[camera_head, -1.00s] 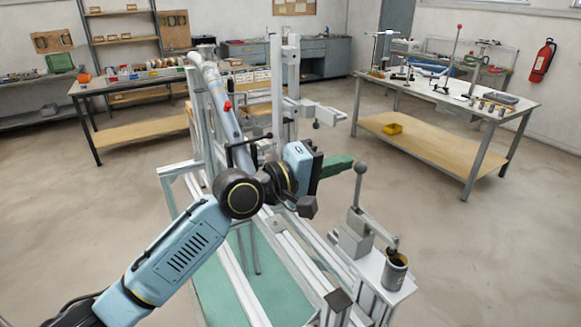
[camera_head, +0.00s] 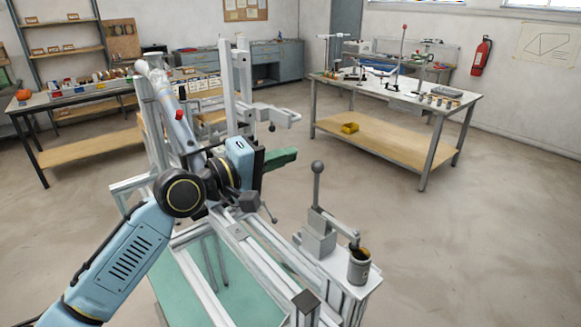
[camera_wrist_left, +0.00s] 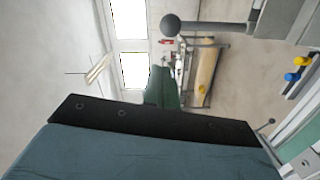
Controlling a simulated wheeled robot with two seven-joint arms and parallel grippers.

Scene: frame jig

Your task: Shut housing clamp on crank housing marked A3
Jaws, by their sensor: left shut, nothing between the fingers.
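The clamp stands on a small plate at the right end of the frame jig. It has a grey base block (camera_head: 318,237) and an upright lever with a dark ball knob (camera_head: 318,167). Its arm reaches right to a dark grey cylindrical housing (camera_head: 359,268), which has an orange-brown top. No A3 mark is readable. My left gripper (camera_head: 282,158) has green fingers, shut and empty, pointing right. It is left of the knob and apart from it. In the left wrist view the green fingers (camera_wrist_left: 162,90) are below the knob (camera_wrist_left: 170,25). My right gripper is not in view.
The jig's aluminium rails (camera_head: 262,262) run below my left arm, with a tall post (camera_head: 227,85) behind. A workbench (camera_head: 392,92) with tools stands at the back right and a shelved bench (camera_head: 88,150) at the back left. Open floor lies right of the clamp.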

